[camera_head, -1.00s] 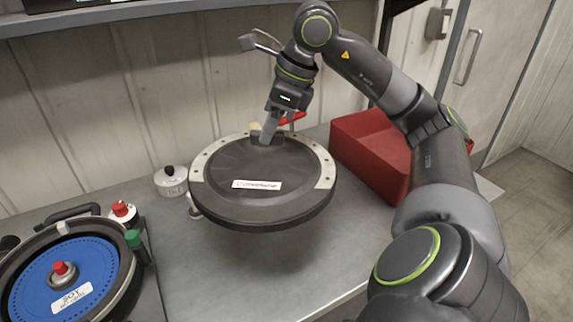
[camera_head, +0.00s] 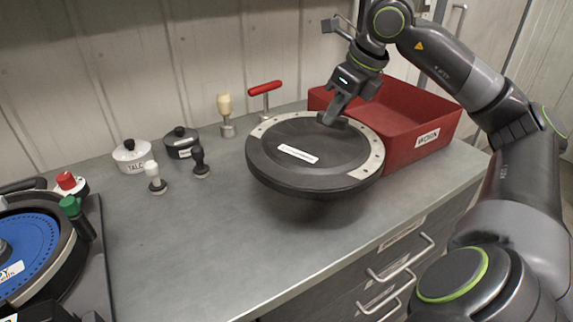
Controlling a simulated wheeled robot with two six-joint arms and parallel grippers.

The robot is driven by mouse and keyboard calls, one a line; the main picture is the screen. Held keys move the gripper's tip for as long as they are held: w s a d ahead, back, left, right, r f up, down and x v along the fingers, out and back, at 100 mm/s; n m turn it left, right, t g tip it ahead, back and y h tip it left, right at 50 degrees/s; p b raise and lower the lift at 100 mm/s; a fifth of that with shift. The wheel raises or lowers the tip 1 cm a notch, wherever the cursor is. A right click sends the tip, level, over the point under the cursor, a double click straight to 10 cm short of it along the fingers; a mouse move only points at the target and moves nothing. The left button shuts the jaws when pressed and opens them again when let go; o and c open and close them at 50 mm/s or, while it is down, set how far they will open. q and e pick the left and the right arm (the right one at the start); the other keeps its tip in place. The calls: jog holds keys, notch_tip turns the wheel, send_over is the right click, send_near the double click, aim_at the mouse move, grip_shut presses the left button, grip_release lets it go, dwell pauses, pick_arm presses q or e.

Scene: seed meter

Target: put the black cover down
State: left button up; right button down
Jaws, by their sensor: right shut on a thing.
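The black cover (camera_head: 290,168) is a large round disc with a grey metal arc at its rim and a white label on top. It is in the middle right of the head view, slightly tilted, with a shadow below its front edge. It appears to be above the grey bench (camera_head: 215,245). My right gripper (camera_head: 333,117) is shut on the black cover at its back edge. My left gripper is not in view.
A red bin (camera_head: 425,150) stands right behind the cover. Behind and left are a white pot (camera_head: 132,157), a dark pot (camera_head: 180,146), small-handled tools and a red-handled tool (camera_head: 264,90). The seed meter with a blue disc (camera_head: 28,245) is at left. The front middle bench is clear.

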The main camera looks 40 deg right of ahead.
aim_at(337, 128)
notch_tip(337, 128, down, 5)
jog(key=shift+f+b, duration=0.1)
jog(key=shift+b, duration=0.5)
jog(key=shift+f, duration=2.3)
pick_arm(q)
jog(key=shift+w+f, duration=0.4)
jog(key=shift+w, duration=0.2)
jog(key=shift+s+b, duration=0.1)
jog(key=shift+b, duration=0.25)
pick_arm(e)
jog(key=shift+f, duration=0.1)
jog(key=c, duration=1.4)
grip_release()
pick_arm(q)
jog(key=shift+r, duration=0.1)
pick_arm(e)
jog(key=shift+o, duration=0.2)
